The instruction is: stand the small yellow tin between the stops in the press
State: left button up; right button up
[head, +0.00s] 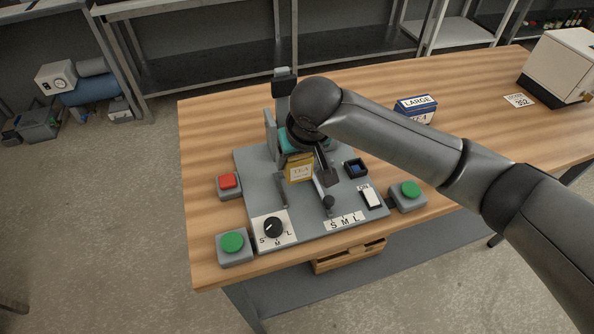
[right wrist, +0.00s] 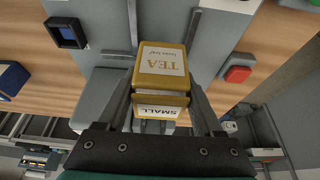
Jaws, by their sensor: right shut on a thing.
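The small yellow tin (head: 299,170), with a white TEA label, is at the press (head: 246,160), over the middle of its grey base plate. In the right wrist view the tin (right wrist: 160,65) also shows a SMALL label. My right gripper (head: 308,163) is shut on the tin, with one finger on each side in the right wrist view (right wrist: 160,85). Two grey bars, which look like the stops, show in front of the tin, left (head: 283,190) and right (head: 320,190). I cannot tell whether the tin touches the plate. My left gripper is not in view.
A red button (head: 228,181), green buttons (head: 232,242) (head: 410,188), an S-M-L knob (head: 273,227) and a white switch (head: 370,196) surround the plate's front. A blue LARGE tea tin (head: 415,110) stands behind my right arm. A white machine (head: 560,65) is far right.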

aim_at(297, 172)
jog(key=shift+f+b, duration=0.3)
jog(key=shift+f, duration=1.6)
jog(key=shift+f, duration=0.1)
jog(key=o, duration=1.5)
jog(key=p+v, duration=0.2)
jog(key=v, duration=1)
